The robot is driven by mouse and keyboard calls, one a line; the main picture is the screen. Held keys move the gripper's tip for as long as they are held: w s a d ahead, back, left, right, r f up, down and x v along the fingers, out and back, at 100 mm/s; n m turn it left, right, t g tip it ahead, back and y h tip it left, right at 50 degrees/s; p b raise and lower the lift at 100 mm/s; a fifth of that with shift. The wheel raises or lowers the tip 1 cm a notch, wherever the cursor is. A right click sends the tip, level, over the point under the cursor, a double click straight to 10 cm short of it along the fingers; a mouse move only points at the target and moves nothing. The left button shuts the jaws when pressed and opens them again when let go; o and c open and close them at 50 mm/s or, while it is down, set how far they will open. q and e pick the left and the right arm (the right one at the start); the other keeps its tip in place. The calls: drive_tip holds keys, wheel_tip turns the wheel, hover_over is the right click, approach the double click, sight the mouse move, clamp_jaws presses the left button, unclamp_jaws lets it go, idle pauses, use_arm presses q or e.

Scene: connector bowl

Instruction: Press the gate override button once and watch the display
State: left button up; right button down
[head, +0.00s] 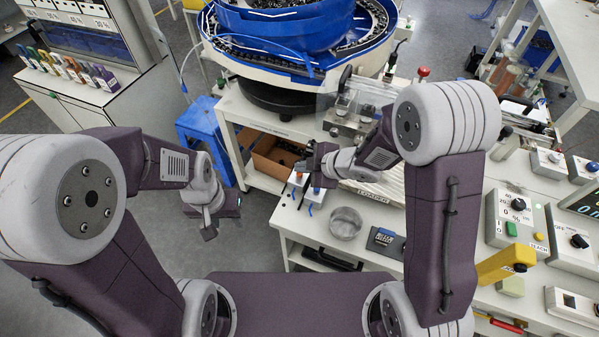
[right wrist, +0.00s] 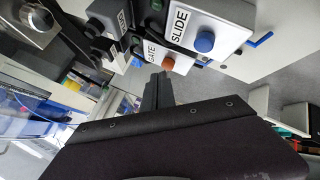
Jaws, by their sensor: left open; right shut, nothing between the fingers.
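In the right wrist view, a white box labelled GATE (right wrist: 140,55) carries an orange button (right wrist: 168,64). My right gripper (right wrist: 159,76) is shut and empty, with its tips close to that button. I cannot tell whether they touch it. In the head view my right gripper (head: 306,164) is over the small button boxes at the bench's left edge and partly hides them. My left gripper (head: 210,226) hangs open and empty over the floor, left of the bench.
A SLIDE box (right wrist: 208,22) with a blue button (right wrist: 204,41) is beside the GATE box. A round metal bowl (head: 346,223) stands near the bench's front. A blue bowl feeder (head: 290,50) is behind, with a cardboard box (head: 268,165) below. Control boxes (head: 515,218) stand at right.

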drive_tip(key=shift+f+b, duration=0.45)
drive_tip(key=shift+f, duration=0.1)
idle(0.4)
drive_tip(key=shift+r+p, duration=0.95)
drive_tip(key=shift+p, duration=0.05)
drive_tip(key=shift+r, duration=0.1)
wheel_tip(320, 180, up, 5)
drive_tip(key=p, duration=0.5)
idle(0.5)
